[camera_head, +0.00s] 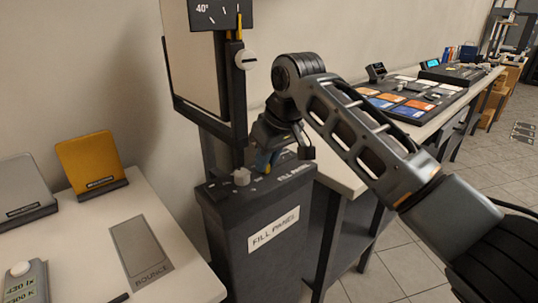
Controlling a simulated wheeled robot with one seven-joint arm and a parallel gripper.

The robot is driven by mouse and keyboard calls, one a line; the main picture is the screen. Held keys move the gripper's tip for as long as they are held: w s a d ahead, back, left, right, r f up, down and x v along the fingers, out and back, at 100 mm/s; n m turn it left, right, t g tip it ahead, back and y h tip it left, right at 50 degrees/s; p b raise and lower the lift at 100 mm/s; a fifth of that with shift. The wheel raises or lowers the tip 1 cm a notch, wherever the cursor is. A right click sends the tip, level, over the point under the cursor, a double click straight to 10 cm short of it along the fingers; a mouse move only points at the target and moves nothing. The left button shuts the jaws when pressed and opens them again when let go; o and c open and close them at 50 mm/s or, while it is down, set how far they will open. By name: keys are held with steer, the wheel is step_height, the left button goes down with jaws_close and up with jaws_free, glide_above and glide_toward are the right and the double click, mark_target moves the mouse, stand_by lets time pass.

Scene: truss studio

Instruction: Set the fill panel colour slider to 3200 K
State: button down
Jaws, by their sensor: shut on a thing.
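The fill panel's dark control pedestal (228,228) stands in the middle of the head view, with a white "FILL PANEL" label on its front. A pale grey knob (241,177) stands on the left of its top face, apart from my gripper. My gripper (264,165) points down onto the top face, right of that knob. It is shut at the colour slider, whose handle is mostly hidden by the jaws. Blue and yellow show at the fingertips; I cannot tell whether they belong to the jaws or the slider. The scale markings are too small to read.
The upright panel (192,60) with a "40°" dial (215,12) rises behind the pedestal. A table with a "BOUNCE" card (141,245), a yellow card (91,161) and a light meter (27,284) stands left. A bench with a control board (405,98) runs right.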

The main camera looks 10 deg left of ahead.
mark_target(274, 180)
steer(key=c, duration=1.1)
jaws_free()
steer(key=shift+s+a, duration=0.2)
steer(key=shift+s, duration=0.05)
steer(key=shift+v, duration=3.9)
steer(key=shift+w, duration=0.1)
